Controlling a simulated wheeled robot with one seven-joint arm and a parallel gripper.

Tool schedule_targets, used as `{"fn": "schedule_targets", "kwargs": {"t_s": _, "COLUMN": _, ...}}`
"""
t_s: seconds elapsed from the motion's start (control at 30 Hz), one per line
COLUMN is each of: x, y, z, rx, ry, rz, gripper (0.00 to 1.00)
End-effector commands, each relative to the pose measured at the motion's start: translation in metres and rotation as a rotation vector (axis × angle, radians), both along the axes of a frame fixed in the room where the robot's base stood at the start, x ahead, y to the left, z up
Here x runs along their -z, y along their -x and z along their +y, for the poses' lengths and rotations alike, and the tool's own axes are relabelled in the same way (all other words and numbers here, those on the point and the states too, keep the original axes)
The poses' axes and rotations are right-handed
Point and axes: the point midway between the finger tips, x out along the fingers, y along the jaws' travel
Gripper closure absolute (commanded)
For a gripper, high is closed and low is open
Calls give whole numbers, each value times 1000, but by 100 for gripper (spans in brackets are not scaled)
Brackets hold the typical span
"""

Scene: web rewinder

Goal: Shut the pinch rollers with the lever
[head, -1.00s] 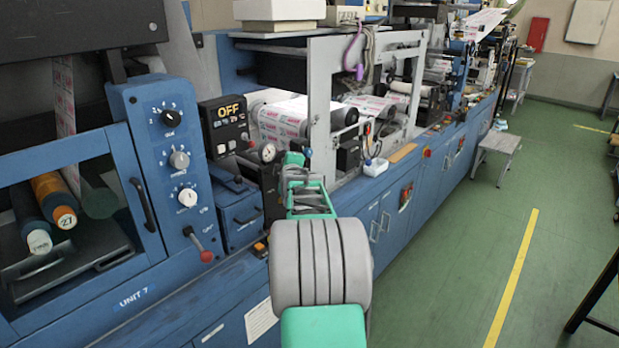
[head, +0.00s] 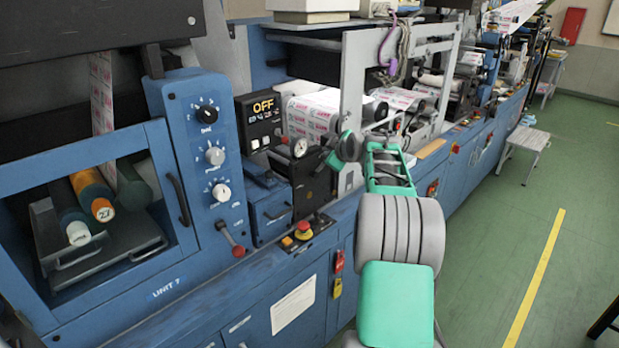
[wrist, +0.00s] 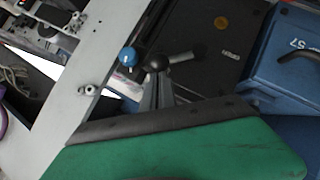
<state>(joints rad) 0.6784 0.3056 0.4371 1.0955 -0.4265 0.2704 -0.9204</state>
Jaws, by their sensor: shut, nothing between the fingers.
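In the wrist view a short lever (wrist: 180,57) with a round black ball knob sits in front of a black panel (wrist: 225,75) with small white lettering. My gripper (wrist: 155,82) is shut and empty, its dark grey fingers just below the knob. I cannot tell whether they touch it. In the head view my gripper (head: 343,149) is beside the black panel (head: 312,184), right of a round gauge (head: 300,147). The lever cannot be made out there. The pinch rollers cannot be clearly told apart from the other rollers around the printed web (head: 312,115).
A pale grey frame post (head: 352,95) stands close behind my gripper and crosses the wrist view (wrist: 80,90). A red-knobbed handle (head: 238,251) and a red stop button (head: 303,227) are at lower left. A lit "OFF" display (head: 263,105) is left.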

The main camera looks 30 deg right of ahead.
Motion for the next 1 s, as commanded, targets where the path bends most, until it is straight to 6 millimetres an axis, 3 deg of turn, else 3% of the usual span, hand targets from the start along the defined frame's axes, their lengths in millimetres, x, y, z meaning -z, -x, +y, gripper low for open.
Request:
{"fn": "schedule_targets", "kwargs": {"t_s": 0.57, "x": 0, "y": 0, "z": -1, "rx": 2, "ry": 1, "rz": 1, "gripper": 100}}
{"fn": "schedule_targets", "kwargs": {"t_s": 0.83, "x": -37, "y": 6, "z": 24, "rx": -5, "ry": 5, "rz": -5, "gripper": 100}}
{"fn": "schedule_targets", "kwargs": {"t_s": 1.0, "x": -56, "y": 46, "z": 27, "rx": 1, "ry": 4, "rz": -5, "gripper": 100}}
